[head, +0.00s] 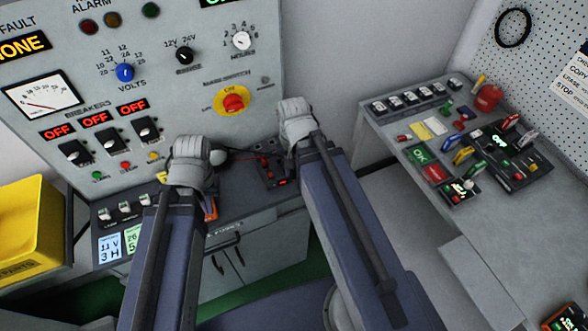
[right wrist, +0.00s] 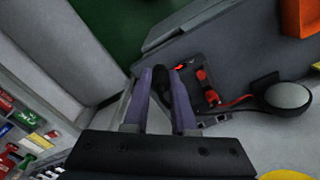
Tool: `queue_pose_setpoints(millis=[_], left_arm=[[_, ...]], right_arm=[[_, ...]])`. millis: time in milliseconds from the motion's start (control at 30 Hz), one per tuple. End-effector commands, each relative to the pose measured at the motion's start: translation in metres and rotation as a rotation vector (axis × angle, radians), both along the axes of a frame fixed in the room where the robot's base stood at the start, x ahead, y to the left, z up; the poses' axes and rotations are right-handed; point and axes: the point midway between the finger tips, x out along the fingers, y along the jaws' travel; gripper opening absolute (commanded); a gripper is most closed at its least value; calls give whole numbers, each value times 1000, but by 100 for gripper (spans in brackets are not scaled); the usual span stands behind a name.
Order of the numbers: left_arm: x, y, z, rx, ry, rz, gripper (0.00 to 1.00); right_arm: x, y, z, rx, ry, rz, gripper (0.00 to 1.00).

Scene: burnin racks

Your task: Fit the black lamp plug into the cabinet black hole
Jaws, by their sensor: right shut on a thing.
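The black lamp plug (right wrist: 160,78) is between the purple fingers of my right gripper (right wrist: 161,88), which is shut on it. In the head view my right gripper (head: 296,118) is above the right end of the cabinet's ledge; its fingertips and the plug are hidden there. The cabinet (head: 180,85) has small green, red and yellow sockets low on its panel. I cannot make out the black hole; the left gripper covers part of that row. My left gripper (head: 192,160) is in front of the lower panel, fingers hidden. The round lamp (right wrist: 288,95) has a red and black lead.
A dark holder (right wrist: 208,95) with red plugs lies beside my right gripper in the wrist view. A yellow bin (head: 32,225) stands at the left. A side bench (head: 385,130) at the right carries several coloured parts. A mushroom switch (head: 233,101) sticks out of the panel.

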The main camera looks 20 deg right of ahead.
Motion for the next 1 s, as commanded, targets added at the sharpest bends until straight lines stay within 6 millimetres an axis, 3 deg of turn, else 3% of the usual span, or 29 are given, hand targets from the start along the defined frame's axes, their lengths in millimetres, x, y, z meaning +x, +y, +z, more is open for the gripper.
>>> queue_pose_setpoints(millis=[167, 400, 500, 1000], left_arm=[[0, 0, 1, 0, 0, 0, 0], [0, 0, 2, 0, 0, 0, 0], [0, 0, 2, 0, 0, 0, 0], [0, 0, -15, 0, 0, 0, 0]], right_arm=[[34, 1, 1, 0, 0, 0, 0], [99, 4, 2, 0, 0, 0, 0], [113, 6, 2, 0, 0, 0, 0], [112, 6, -15, 0, 0, 0, 0]])
